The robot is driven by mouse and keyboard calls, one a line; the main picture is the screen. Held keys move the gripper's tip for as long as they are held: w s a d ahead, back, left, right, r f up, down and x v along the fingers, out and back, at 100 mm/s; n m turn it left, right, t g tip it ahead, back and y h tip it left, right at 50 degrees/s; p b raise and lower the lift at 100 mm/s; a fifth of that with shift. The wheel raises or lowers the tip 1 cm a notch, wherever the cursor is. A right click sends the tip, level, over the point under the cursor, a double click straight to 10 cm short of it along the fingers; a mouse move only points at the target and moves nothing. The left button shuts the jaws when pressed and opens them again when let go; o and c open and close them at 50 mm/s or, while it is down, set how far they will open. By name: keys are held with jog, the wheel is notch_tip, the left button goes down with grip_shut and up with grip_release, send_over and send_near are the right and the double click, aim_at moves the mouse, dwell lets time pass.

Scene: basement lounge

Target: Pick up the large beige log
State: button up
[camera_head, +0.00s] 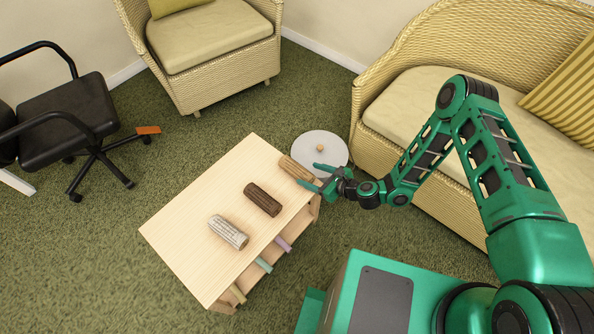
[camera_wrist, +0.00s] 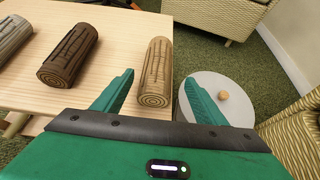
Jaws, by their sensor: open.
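The beige log (camera_head: 297,168) lies on its side at the right end of the light wooden table (camera_head: 190,215). In the wrist view the same log (camera_wrist: 157,73) shows its ringed end towards me, near the table's edge. My gripper (camera_head: 311,176) is open at that end of the log. In the wrist view the fingers of my gripper (camera_wrist: 159,77) appear one on each side of the log's near end, with gaps showing. I cannot tell how far above the tabletop the fingers are.
A dark brown log (camera_head: 262,199) and a pale grey log (camera_head: 228,232) lie on the same table. A round white-topped stand (camera_head: 320,146) with a small wooden knob is just beyond its right end. A wicker sofa (camera_head: 420,85), wicker armchair (camera_head: 205,50) and black office chair (camera_head: 65,115) surround it.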

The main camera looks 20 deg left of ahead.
aim_at(300, 172)
jog(key=shift+s+x, duration=0.15)
jog(key=shift+x, duration=1.4)
jog(key=shift+s+x, duration=0.1)
jog(key=shift+x, duration=1.45)
jog(key=shift+f, duration=0.1)
jog(key=c, duration=1.3)
